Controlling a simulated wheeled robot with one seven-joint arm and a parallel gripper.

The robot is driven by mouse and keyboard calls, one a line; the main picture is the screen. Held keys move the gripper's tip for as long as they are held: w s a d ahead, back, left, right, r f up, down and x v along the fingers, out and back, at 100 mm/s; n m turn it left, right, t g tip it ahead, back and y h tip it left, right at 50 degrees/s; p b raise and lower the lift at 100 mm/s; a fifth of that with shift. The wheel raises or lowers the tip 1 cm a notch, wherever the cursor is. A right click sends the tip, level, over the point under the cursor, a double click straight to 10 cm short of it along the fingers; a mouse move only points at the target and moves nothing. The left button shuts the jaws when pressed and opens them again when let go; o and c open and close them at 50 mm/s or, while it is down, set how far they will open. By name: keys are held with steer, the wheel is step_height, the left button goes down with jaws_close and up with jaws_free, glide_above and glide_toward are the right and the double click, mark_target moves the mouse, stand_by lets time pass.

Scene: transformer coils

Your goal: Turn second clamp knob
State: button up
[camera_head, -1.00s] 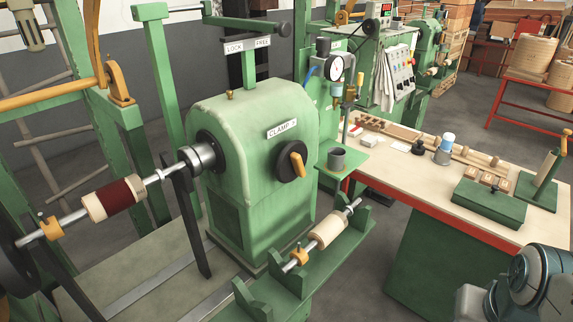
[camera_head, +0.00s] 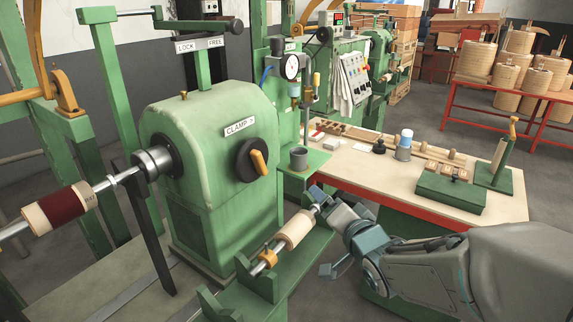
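A green machine housing (camera_head: 205,190) bears a plate reading CLAMP (camera_head: 240,128); its last character is unclear. Below the plate is a black round knob (camera_head: 246,172) with an orange handle (camera_head: 259,161), its upper end leaning left. A smaller orange clamp (camera_head: 267,258) sits on the shaft with a pale roll (camera_head: 294,230) in the front green cradle. My gripper (camera_head: 323,232) is right of the housing, close to that shaft's far end. Its teal fingers look spread apart with nothing visible between them. It is apart from the black knob; contact with the shaft cannot be told.
A LOCK/FREE plate (camera_head: 200,44) stands above the housing. The workbench (camera_head: 345,168) carries several small items and a green block (camera_head: 450,192). A red-brown roll (camera_head: 54,208) is on the left spindle.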

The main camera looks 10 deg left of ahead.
mark_target(262, 167)
steer(key=s+a+r+y+b, duration=0.1)
steer(key=s+a+r+y, duration=0.1)
steer(key=a+y, duration=0.55)
steer(key=shift+m+h, duration=0.4)
steer(key=shift+h, duration=0.05)
steer(key=x, duration=1.3)
steer(key=shift+a+r, duration=0.1)
steer(key=shift+a, duration=0.05)
steer(key=c, duration=1)
